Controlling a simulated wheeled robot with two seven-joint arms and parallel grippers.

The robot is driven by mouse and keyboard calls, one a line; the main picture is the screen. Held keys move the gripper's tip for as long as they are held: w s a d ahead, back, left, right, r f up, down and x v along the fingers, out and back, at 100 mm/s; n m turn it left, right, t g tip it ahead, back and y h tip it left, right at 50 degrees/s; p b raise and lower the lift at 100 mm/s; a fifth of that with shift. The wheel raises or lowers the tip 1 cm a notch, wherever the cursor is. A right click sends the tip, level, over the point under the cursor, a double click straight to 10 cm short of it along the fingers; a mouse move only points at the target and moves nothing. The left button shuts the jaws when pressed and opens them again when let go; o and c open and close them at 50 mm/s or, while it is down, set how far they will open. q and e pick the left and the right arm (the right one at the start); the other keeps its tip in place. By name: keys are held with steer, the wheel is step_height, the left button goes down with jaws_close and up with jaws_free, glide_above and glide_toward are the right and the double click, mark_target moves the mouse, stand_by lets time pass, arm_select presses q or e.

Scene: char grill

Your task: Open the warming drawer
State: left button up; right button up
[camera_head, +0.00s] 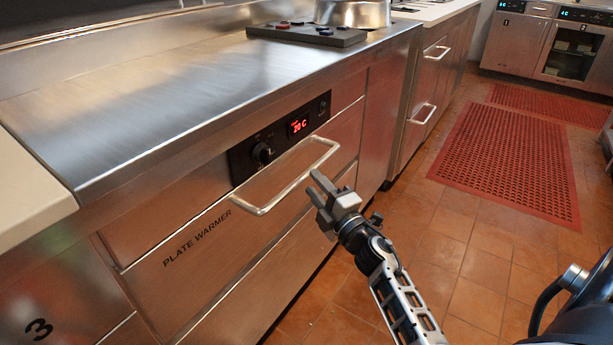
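The warming drawer (215,238) is a steel front marked "PLATE WARMER", set in the counter at the centre left. It looks closed, flush with the panels around it. Its long bar handle (297,180) stands out from the front below the control panel. My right gripper (314,184) is just right of the handle's right half, with its fingers pointing toward the drawer. The fingers look spread, with nothing between them. Whether a finger touches the bar cannot be told. My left gripper is not in view.
A black control panel (281,137) with a knob and a red "20 C" display sits above the handle. A steel counter top (170,95) overhangs the drawer. More drawers with bar handles (423,114) stand farther right. Tiled floor (455,255) and red mats (510,155) lie clear at right.

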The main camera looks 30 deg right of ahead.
mark_target(307, 172)
steer(key=shift+w+r, duration=0.2)
steer(key=shift+w, duration=0.9)
steer(key=shift+w+r, duration=0.2)
steer(key=shift+w, duration=0.85)
steer(key=shift+c, duration=0.4)
jaws_close()
